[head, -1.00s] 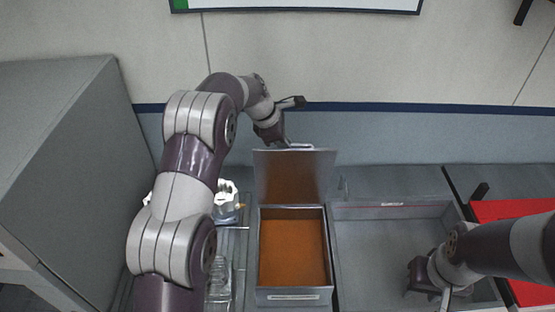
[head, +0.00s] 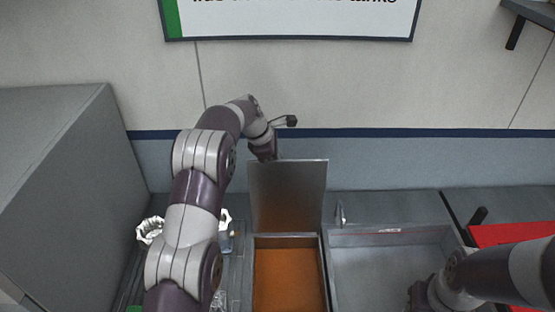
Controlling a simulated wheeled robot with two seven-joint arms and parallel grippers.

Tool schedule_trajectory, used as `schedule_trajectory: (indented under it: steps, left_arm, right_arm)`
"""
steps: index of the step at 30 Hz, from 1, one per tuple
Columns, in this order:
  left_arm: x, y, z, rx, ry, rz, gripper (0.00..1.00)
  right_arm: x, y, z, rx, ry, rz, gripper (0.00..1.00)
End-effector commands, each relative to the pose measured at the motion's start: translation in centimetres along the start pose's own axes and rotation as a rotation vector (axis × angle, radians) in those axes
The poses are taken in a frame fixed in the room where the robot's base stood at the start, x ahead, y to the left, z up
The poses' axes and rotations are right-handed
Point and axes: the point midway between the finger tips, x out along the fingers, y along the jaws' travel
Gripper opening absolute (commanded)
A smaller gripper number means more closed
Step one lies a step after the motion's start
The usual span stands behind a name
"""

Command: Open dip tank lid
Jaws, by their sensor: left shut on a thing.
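The dip tank (head: 251,285) holds orange-brown liquid and is open. Its grey metal lid (head: 287,190) stands raised, close to upright, at the tank's back edge. My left gripper (head: 268,156) is at the lid's top left edge and is shut on the lid's handle; the handle itself is mostly hidden behind the lid and gripper. My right gripper (head: 419,300) is low at the right, over the grey basin, and is partly cut off by the bottom edge; its fingers do not show.
A shallow grey basin (head: 355,265) is right of the tank. A red-topped thing (head: 510,233) is at the far right. Shiny metal parts (head: 150,229) lie left, partly behind my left arm. A big grey cabinet (head: 70,190) fills the left side. A wall is behind.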

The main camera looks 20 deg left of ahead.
Motion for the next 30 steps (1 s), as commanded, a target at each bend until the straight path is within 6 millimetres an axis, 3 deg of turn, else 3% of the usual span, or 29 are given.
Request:
schedule_trajectory:
  steps: [1,3,30]
  left_arm:
    - [0.97,-0.79,-0.45,-0.009,0.004,-0.027,0.22]
    - [0.93,-0.74,-0.43,-0.008,0.004,-0.025,0.38]
    - [0.36,-0.39,-0.17,-0.002,0.002,-0.012,0.38]
  right_arm:
    - [0.12,0.0,0.01,0.0,0.0,0.0,0.43]
    - [0.12,0.0,0.01,0.0,0.0,0.0,0.43]
    - [0.05,0.0,0.01,0.0,0.0,0.0,0.43]
